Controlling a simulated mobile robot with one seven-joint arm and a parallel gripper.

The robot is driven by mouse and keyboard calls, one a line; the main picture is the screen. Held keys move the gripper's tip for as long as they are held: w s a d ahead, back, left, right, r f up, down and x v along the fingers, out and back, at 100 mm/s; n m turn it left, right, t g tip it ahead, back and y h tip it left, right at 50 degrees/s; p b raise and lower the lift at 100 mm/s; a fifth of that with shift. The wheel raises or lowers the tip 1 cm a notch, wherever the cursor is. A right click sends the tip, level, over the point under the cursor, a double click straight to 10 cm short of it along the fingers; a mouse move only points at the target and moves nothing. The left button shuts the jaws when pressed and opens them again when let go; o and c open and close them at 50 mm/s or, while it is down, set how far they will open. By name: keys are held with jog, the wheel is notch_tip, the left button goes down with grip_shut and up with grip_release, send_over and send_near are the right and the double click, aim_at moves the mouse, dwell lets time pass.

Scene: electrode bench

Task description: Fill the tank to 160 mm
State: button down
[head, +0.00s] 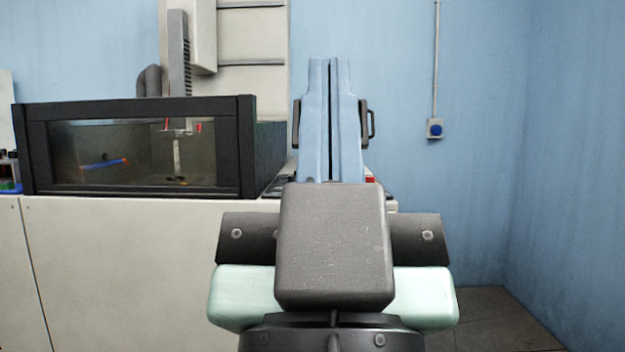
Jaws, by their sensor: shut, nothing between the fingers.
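The tank (145,105) is a black-framed box with a clear front, on a pale bench at the left. Through its front I see a vertical grey electrode-like piece with a red mark near its top, and a blue-and-orange bar at the left. The liquid level cannot be read. My gripper (330,62) is in the middle, fingers pointing up, shut and empty. It is right of the tank, apart from it in the picture. My arm hides part of the bench's right end, where a small red thing (370,180) shows beside the fingers.
The pale bench (130,260) fills the lower left. A grey column (180,55) and a cream machine body rise behind the tank. A wall box with a blue button (436,129) hangs at the right, below a conduit. The floor at the lower right is clear.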

notch_tip(320, 180, up, 37)
jog(key=p, duration=3.4)
jog(key=shift+f, duration=0.2)
